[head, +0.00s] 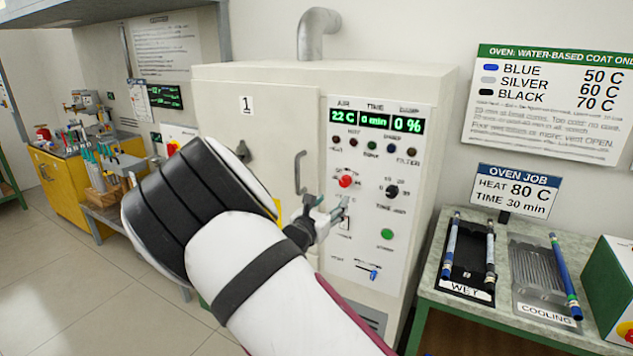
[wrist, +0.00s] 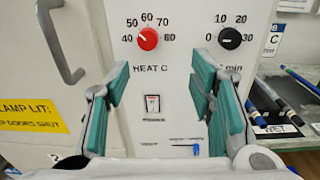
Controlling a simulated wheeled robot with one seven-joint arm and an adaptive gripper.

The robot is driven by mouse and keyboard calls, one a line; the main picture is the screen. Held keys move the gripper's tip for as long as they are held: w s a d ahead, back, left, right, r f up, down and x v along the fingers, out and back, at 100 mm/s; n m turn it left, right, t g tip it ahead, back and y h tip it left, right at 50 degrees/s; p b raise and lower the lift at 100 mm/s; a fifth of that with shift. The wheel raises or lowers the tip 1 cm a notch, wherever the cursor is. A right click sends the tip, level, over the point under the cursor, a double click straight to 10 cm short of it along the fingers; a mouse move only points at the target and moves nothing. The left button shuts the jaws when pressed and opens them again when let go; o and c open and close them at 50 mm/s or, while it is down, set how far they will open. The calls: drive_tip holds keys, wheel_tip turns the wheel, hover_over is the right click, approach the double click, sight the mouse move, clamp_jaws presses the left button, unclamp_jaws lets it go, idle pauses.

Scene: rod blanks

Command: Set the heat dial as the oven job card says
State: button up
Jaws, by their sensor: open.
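The oven job card (head: 515,192) in the head view reads HEAT 80 C, TIME 30 min. The red heat dial (head: 345,181) is on the oven's front panel; it also shows in the wrist view (wrist: 147,39) with a scale from 40 to 80. Its pointer seems to be near 40, but the mark is too small to be sure. My gripper (head: 332,212) is open and empty in front of the panel, below the heat dial. In the wrist view my gripper (wrist: 163,82) has its fingers spread below the dials, touching neither.
The black time dial (wrist: 229,38) is right of the heat dial. A rocker switch (wrist: 152,103) and blue vent slider (wrist: 196,149) are below. The oven display (head: 375,120) reads 22 C, 0 min, 0 %. The oven door handle (head: 300,172) sticks out left. Rods lie on the right bench.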

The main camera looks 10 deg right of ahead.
sight(344, 182)
drive_tip(key=shift+n, duration=0.4)
drive_tip(key=x, duration=0.4)
drive_tip(key=a+x, duration=0.1)
drive_tip(key=x, duration=0.3)
drive_tip(key=w+x, duration=0.1)
drive_tip(key=x, duration=0.4)
drive_tip(key=shift+w+a, duration=0.15)
drive_tip(key=shift+a, duration=0.1)
drive_tip(key=c, duration=1.2)
